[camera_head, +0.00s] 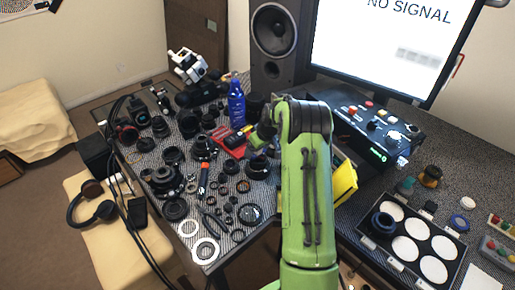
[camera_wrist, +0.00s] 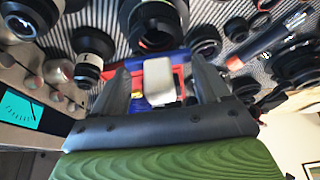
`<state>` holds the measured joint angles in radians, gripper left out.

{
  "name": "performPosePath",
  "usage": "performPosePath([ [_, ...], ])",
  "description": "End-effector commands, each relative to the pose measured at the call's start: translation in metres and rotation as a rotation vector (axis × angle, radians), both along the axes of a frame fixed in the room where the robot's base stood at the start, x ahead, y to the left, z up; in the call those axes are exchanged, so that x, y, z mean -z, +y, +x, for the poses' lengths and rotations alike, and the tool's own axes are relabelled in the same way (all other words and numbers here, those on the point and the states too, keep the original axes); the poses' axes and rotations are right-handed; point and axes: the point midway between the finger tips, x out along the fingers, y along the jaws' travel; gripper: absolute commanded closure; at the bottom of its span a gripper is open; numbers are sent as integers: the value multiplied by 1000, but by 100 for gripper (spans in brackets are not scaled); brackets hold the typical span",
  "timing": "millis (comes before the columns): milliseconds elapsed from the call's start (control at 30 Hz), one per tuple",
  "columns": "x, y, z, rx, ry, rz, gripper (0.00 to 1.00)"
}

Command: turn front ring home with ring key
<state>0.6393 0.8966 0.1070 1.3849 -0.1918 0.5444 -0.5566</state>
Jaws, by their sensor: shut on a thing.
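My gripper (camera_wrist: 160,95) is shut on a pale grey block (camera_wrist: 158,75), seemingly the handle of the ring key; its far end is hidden. Which part is the front ring is too small to tell. In the head view, my green arm covers most of the gripper, near the red tray (camera_head: 229,150). The wrist view also shows red and blue surfaces behind the fingers.
Several black lens parts and rings crowd the table left of my arm. A blue bottle (camera_head: 236,103) and a speaker (camera_head: 275,45) stand behind. A yellow object (camera_head: 345,180) is right of my arm. A black tray with white round pads (camera_head: 405,248) lies at the right.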

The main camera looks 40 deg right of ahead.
Motion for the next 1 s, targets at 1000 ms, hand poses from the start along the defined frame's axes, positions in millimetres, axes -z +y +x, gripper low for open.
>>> performPosePath([
  [1000,13,0,0,0,0,0,61],
])
